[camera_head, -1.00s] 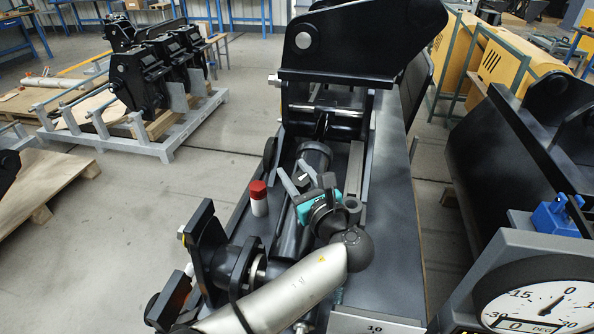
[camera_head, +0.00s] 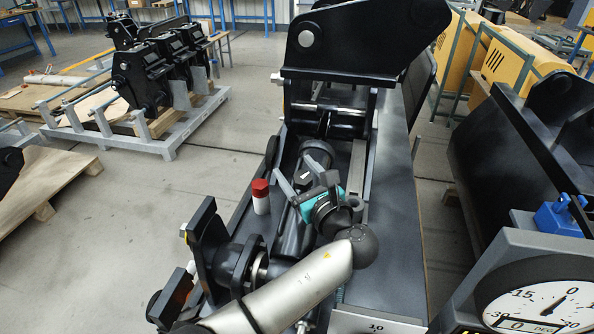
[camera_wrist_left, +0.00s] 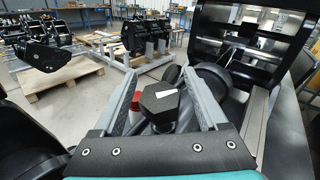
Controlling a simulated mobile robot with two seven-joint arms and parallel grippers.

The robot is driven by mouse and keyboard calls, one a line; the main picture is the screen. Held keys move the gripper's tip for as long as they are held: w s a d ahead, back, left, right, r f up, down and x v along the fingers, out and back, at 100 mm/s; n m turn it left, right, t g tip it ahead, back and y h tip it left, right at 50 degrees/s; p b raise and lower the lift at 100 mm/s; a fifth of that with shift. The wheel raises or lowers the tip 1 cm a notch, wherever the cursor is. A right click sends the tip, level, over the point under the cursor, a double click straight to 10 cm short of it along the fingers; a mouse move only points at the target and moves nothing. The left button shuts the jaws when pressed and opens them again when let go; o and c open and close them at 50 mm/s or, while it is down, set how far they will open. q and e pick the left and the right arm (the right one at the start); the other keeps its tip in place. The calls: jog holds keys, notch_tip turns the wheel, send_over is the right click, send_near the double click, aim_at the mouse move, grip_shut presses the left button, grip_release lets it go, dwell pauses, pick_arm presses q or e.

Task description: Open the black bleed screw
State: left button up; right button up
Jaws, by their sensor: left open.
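The black bleed screw (camera_wrist_left: 159,103) shows in the left wrist view as a black hexagonal head with a white mark on top. It stands between the two grey fingers of my left gripper (camera_wrist_left: 160,74), with a visible gap on each side. In the head view my left gripper (camera_head: 292,166) is open over the dark coupler, its teal and black body above the cylinder. There the screw (camera_head: 306,175) is a small dark piece between the fingers, partly hidden. I cannot tell exactly how deep the fingers reach around it. My right gripper is not in view.
A white bottle with a red cap (camera_head: 260,197) stands just left of the gripper. A tall black bracket (camera_head: 345,40) rises behind. A round dial (camera_head: 540,297) and a blue part (camera_head: 560,215) are at the right. Open floor lies to the left.

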pick_arm(q)
notch_tip(320, 180, up, 20)
jog(key=p, duration=0.4)
jog(key=shift+p, duration=0.35)
jog(key=shift+f, duration=0.1)
